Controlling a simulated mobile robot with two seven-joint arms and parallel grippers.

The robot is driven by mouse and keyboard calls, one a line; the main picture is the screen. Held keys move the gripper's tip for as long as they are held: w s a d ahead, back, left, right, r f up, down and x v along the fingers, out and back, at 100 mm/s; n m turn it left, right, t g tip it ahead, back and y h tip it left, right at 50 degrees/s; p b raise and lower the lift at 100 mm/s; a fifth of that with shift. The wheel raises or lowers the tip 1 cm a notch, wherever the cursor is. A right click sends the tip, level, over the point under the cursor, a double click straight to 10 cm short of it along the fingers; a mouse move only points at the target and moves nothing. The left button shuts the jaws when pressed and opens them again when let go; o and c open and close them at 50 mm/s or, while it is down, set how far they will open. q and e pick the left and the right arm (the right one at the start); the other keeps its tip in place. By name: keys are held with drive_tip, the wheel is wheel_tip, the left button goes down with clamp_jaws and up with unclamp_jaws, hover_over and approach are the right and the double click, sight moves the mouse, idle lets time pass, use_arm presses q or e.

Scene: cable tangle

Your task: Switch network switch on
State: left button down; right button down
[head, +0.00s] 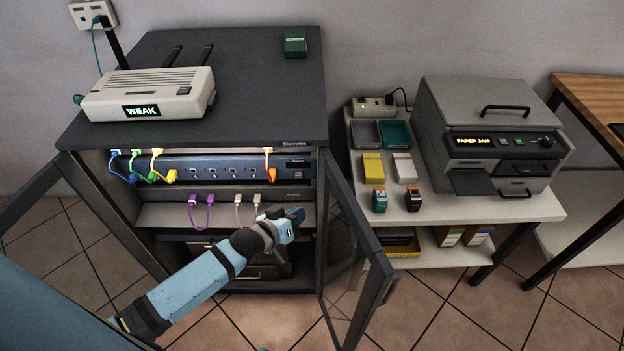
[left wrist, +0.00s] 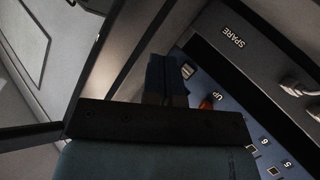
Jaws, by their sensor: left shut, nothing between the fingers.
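The network switch (head: 225,167) is a blue panel with a row of ports in the open black cabinet. Blue, green, yellow and orange cables are plugged into it. A small dark area (head: 297,164) sits at its right end; I cannot make out a power switch or its state. My left gripper (head: 294,215) is shut and empty, at the cabinet's front right, lower in the picture than the panel. In the left wrist view, its dark fingers (left wrist: 168,78) appear beside the blue panel (left wrist: 235,128), near an orange plug (left wrist: 207,102) and "UP" lettering. Contact is unclear. My right gripper is out of view.
A grey shelf with purple (head: 201,208) and white cables is below the panel. The open glass door (head: 352,250) stands right of my gripper. A router reading "WEAK" (head: 150,95) is on top. A printer reading "PAPER JAM" (head: 490,135) stands on the right table.

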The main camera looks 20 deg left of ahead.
sight(299, 175)
use_arm(q)
drive_tip(key=shift+r, duration=0.1)
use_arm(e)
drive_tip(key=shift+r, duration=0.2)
use_arm(q)
drive_tip(key=shift+s, duration=0.1)
